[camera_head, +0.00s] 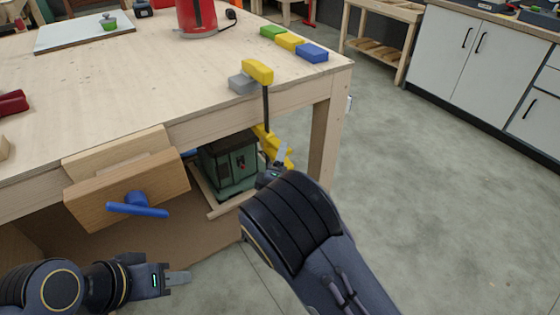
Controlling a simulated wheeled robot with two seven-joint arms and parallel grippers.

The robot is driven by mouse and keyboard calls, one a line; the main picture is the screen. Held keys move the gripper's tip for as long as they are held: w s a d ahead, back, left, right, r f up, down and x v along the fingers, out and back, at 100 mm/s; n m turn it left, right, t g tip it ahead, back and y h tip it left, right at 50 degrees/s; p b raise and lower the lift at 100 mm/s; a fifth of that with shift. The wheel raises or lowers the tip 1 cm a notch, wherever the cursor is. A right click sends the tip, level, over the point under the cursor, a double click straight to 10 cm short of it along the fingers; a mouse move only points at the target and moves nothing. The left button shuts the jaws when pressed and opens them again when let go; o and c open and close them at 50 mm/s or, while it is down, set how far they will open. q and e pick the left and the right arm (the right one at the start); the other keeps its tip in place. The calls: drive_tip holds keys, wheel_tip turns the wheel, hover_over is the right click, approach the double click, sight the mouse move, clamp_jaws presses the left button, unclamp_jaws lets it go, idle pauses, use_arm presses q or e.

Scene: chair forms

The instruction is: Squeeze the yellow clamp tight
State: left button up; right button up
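The yellow clamp (257,71) sits at the front edge of the wooden table (130,75), near its right corner. Its yellow top jaw lies over a grey block (242,84) on the tabletop. Its dark bar hangs down in front of the edge, with a yellow lower part (265,136) below the tabletop. My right gripper (281,154) is up against or just in front of this lower part. Its finger hides some of it, and I cannot tell whether it grips. My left gripper (179,278) is low at the left, away from the clamp, seen edge-on.
A wooden vise (90,205) with a blue handle (138,210) juts from the table front, left of the clamp. A green machine (230,165) stands under the table. Green, yellow and blue blocks (312,52) lie near the right edge. The floor at right is clear.

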drive_tip(key=shift+w+r, duration=0.1)
drive_tip(key=shift+w, duration=0.7)
